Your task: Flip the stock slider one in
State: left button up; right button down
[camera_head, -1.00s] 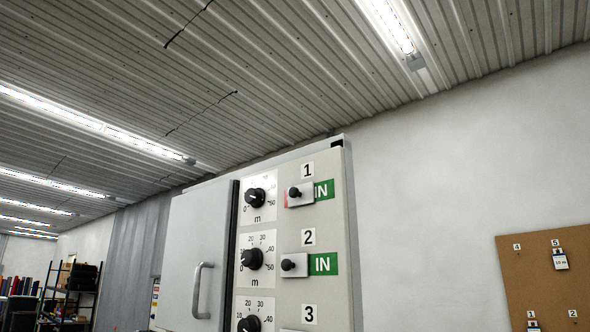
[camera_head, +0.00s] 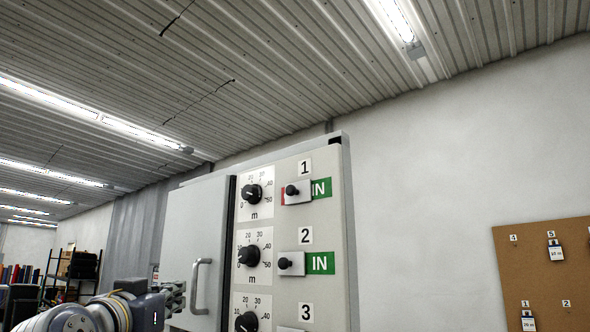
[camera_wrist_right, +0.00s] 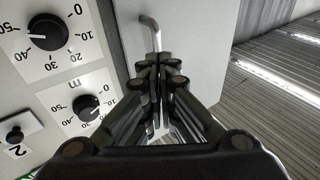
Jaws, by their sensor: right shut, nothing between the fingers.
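The slider one (camera_head: 297,192), a pale plate with a black knob, sits under the label 1 on the grey cabinet panel. It covers the left part of its green IN mark, and a thin red strip shows at its left edge. My right gripper (camera_head: 178,297) is at the lower left, by the cabinet door handle (camera_head: 200,287), well below and left of slider one. In the wrist view my right gripper (camera_wrist_right: 158,75) is shut and empty, with the handle (camera_wrist_right: 152,28) beyond its fingertips. Slider one is not seen there. My left gripper is not in view.
Slider two (camera_head: 291,263) has its full IN mark showing, and it shows in the wrist view (camera_wrist_right: 15,134). Black dials (camera_head: 249,256) stand left of the sliders. A cork board (camera_head: 540,275) hangs on the right wall. The space right of the cabinet looks clear.

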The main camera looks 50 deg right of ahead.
jog(key=s+r+m+g+h, duration=0.25)
jog(key=s+r+m, duration=0.35)
jog(key=s+r, duration=0.55)
jog(key=m+g+h, duration=0.2)
jog(key=m+g, duration=0.2)
jog(key=m, duration=0.3)
send_near(319, 153)
jog(key=shift+n, duration=0.3)
jog(key=p+x, duration=0.6)
jog(key=shift+d, duration=0.35)
jog(key=w+f, duration=0.1)
jog(key=w+a+f+p, duration=0.1)
jog(key=shift+a+f, duration=0.1)
jog(key=shift+f, duration=0.2)
jog(key=shift+w+a+f+p, duration=0.25)
jog(key=shift+f+p, duration=0.1)
jog(key=shift+s+d, duration=0.2)
jog(key=shift+s, duration=0.05)
jog(key=shift+d, duration=0.1)
